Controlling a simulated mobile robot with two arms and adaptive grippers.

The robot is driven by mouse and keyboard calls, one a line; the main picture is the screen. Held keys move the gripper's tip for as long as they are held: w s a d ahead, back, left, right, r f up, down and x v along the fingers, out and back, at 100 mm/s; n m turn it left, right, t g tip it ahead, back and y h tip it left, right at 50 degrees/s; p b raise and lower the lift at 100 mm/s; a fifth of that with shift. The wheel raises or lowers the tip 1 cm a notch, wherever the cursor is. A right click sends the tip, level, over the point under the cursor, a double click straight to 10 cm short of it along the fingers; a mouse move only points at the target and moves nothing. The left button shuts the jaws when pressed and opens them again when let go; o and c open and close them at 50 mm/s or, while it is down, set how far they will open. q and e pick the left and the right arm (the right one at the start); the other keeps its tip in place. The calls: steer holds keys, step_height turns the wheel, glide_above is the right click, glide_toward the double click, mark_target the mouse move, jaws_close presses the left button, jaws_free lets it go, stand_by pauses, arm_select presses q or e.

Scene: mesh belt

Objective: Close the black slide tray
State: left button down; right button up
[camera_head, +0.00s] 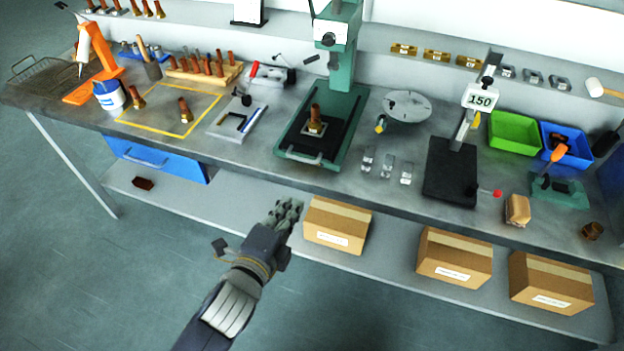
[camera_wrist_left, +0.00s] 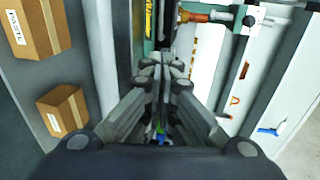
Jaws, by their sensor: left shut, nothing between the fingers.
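The black slide tray (camera_head: 299,143) lies on the green base of the press (camera_head: 357,103) in the head view. It reaches forward from under the press head to near the bench's front edge, with a pale bar handle (camera_head: 304,159) at its front. A copper-coloured part (camera_head: 315,117) stands upright on a small plate on the tray. My left gripper (camera_head: 291,207) is shut and empty, below and in front of the bench edge, apart from the handle. Its closed fingers (camera_wrist_left: 162,68) fill the middle of the left wrist view. My right gripper is not in view.
The workbench (camera_head: 240,160) holds a yellow-marked area (camera_head: 170,133), a white fixture (camera_head: 235,122), several small metal blocks and a black gauge stand (camera_head: 450,175). A blue drawer (camera_head: 160,160) hangs at left. Cardboard boxes (camera_head: 337,226) stand on the lower shelf near my left gripper.

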mark_target(330, 129)
arm_select(q)
steer(key=shift+p+x, duration=1.25)
steer(key=shift+x, duration=5.8)
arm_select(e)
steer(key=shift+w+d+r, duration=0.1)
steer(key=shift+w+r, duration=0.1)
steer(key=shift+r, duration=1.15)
arm_select(q)
steer(key=shift+f, duration=0.1)
